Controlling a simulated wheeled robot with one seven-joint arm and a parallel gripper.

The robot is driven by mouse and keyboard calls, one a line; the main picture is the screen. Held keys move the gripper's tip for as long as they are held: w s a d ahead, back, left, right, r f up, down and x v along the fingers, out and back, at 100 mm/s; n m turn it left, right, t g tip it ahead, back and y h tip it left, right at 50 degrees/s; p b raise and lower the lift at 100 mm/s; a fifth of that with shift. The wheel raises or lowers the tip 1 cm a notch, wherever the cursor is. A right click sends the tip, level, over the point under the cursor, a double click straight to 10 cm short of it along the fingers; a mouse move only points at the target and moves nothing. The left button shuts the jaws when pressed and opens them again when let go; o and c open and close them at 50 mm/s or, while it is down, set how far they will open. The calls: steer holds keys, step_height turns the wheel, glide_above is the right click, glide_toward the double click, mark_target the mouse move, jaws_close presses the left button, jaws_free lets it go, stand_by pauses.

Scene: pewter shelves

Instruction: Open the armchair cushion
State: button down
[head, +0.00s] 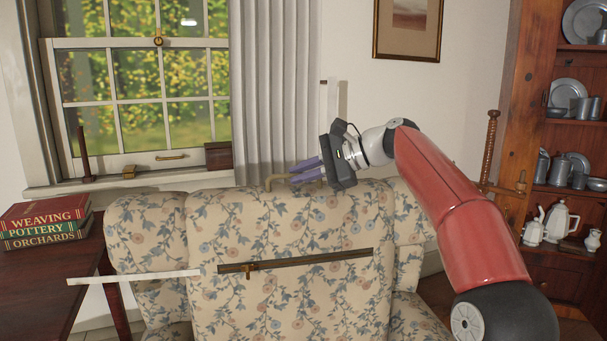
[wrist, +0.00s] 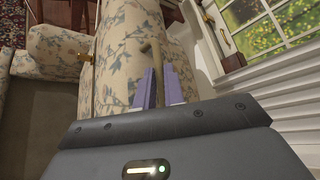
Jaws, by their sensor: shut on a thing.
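The armchair cushion (head: 225,220) is a cream panel with blue and pink flowers, upright at the middle of the head view. A dark strip with a small brass tab (head: 249,268) crosses its front. A tan bar handle (head: 273,181) stands at the cushion's top edge; it also shows in the wrist view (wrist: 151,52). My gripper (head: 291,174) reaches in from the right over the top edge. Its two purple fingers (wrist: 158,72) are shut on the handle, one on each side. The fingers partly hide the handle's right end.
A table with stacked books (head: 45,220) stands at left. A pale strip (head: 135,277) juts left of the cushion. A window (head: 140,95) and curtain (head: 275,90) are behind. A wooden dresser with pewter (head: 565,150) is at right.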

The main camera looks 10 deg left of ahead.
steer(key=shift+f, duration=0.2)
steer(key=c, duration=1.5)
jaws_free()
steer(key=v, duration=0.8)
steer(key=shift+r, duration=0.15)
steer(key=shift+a, duration=0.1)
steer(key=s+d+f+n+t+h, duration=0.1)
steer(key=s+d+f+n+h, duration=0.1)
steer(key=s+d+f+h, duration=0.2)
steer(key=s+d+f+n+t+h, duration=0.2)
steer(key=s+d+f+h, duration=0.3)
steer(key=s+d+f, duration=0.6)
steer(key=s+d+f+n+t+h, duration=0.1)
steer(key=s+d+f+n+h, duration=0.3)
steer(key=s+f, duration=0.9)
steer(key=shift+s+d+f+t, duration=0.15)
steer(key=shift+s+d, duration=0.45)
steer(key=shift+s, duration=0.3)
steer(key=shift+s+d+r+t, duration=0.1)
steer(key=shift+s+d, duration=0.55)
steer(key=shift+s, duration=0.25)
steer(key=shift+s+d+f+t, duration=0.15)
steer(key=shift+s+d, duration=0.45)
steer(key=shift+s, duration=0.3)
